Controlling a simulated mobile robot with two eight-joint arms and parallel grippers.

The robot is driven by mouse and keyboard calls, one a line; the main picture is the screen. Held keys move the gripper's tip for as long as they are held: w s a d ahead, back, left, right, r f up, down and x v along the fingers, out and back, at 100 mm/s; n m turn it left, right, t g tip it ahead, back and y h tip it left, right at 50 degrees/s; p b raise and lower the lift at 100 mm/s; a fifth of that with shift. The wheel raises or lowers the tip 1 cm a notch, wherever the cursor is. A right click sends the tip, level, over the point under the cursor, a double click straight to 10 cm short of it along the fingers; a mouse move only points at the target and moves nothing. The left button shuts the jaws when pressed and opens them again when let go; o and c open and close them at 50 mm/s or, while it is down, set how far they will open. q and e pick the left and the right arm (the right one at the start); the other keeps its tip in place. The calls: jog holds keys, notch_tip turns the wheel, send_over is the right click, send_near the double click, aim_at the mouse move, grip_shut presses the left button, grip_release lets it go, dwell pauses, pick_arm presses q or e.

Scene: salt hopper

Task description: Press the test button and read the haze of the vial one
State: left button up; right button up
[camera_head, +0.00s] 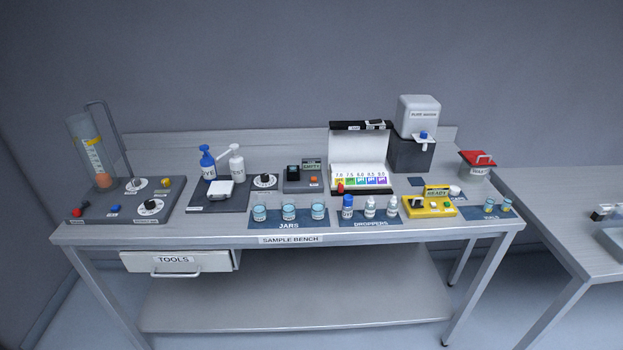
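A yellow meter (413,211) stands near the front edge of the bench, right of centre. Its raised display (436,192) seems to read READY. Small round parts show on its top, one of them pale (433,205); which is the test button is too small to tell. Two small vials, a left one (489,206) and a right one (506,205), stand on a dark vials mat (480,214) right of the meter. Their labels are too small to read. Whether a vial sits in the meter I cannot tell. Neither of my grippers is in view.
Dropper bottles (370,206) and jars (289,212) stand left of the meter. Behind are a colour chart case (360,150), a pure water dispenser (417,118) and a red-lidded waste bin (477,162). A white cap (455,191) lies near the display. The tools drawer (178,261) is slightly out.

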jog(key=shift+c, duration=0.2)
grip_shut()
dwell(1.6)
